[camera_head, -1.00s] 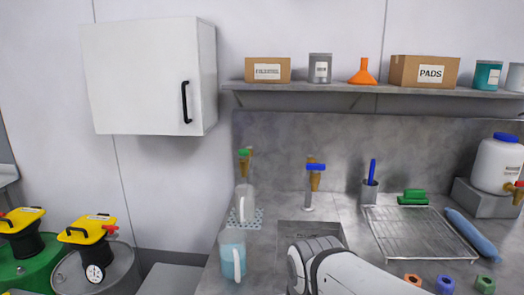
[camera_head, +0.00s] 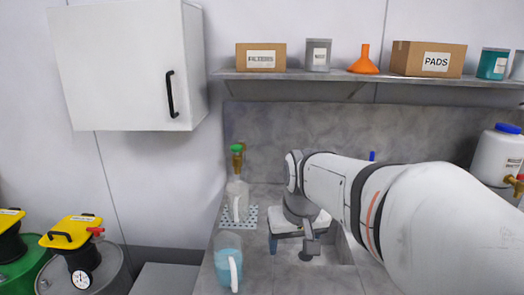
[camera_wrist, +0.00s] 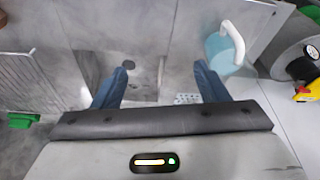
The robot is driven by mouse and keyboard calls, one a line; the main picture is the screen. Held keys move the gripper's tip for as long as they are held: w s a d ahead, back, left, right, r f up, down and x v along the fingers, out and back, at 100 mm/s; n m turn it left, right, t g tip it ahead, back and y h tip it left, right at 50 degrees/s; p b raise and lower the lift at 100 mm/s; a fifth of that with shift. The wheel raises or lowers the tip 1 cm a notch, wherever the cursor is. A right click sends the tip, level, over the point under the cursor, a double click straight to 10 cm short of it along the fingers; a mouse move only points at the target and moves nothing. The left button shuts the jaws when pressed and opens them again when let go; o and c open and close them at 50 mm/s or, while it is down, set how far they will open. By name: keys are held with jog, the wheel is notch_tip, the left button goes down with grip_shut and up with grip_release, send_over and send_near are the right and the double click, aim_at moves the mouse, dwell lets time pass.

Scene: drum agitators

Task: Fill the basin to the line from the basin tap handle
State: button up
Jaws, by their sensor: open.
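The grey basin (camera_wrist: 135,80) is sunk in the counter. The wrist view shows its dark drain (camera_wrist: 133,62) and no clear sign of water. In the head view my arm covers much of the basin, and its right inner wall (camera_head: 345,248) shows. My gripper (camera_head: 308,252) points down over the basin. Its two blue fingers stand wide apart with nothing between them in the wrist view (camera_wrist: 159,72). No fill line can be made out.
A green-handled tap (camera_head: 237,150) stands left of the basin, above a clear jug (camera_head: 237,200) on a perforated mat. A jug of blue liquid (camera_head: 228,265) stands in front. A shelf (camera_head: 350,80) runs above, and a cabinet (camera_head: 125,70) hangs at left. A wire rack (camera_wrist: 28,75) shows too.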

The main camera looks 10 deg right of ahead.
jog(key=shift+o, duration=1.2)
jog(key=w+d+r+p, duration=0.1)
jog(key=w+d+r, duration=0.1)
jog(key=w, duration=0.3)
jog(key=w+d+r+m+p, duration=0.1)
jog(key=w+d+r, duration=0.2)
jog(key=w+r, duration=0.2)
jog(key=shift+w+d+r+t, duration=0.2)
jog(key=shift+w+r+t, duration=0.05)
jog(key=shift+t, duration=0.05)
jog(key=w+d+r+m+h+p, duration=0.1)
jog(key=w+d+r, duration=0.2)
jog(key=w+d, duration=0.25)
jog(key=w+d+r+p, duration=0.1)
jog(key=w+d+r, duration=0.25)
jog(key=w, duration=0.25)
jog(key=shift+t, duration=0.3)
jog(key=x, duration=0.5)
jog(key=p+x, duration=0.1)
jog(key=x, duration=0.2)
jog(key=shift+d+r, duration=0.1)
jog(key=shift+d, duration=0.25)
jog(key=shift+c, duration=0.6)
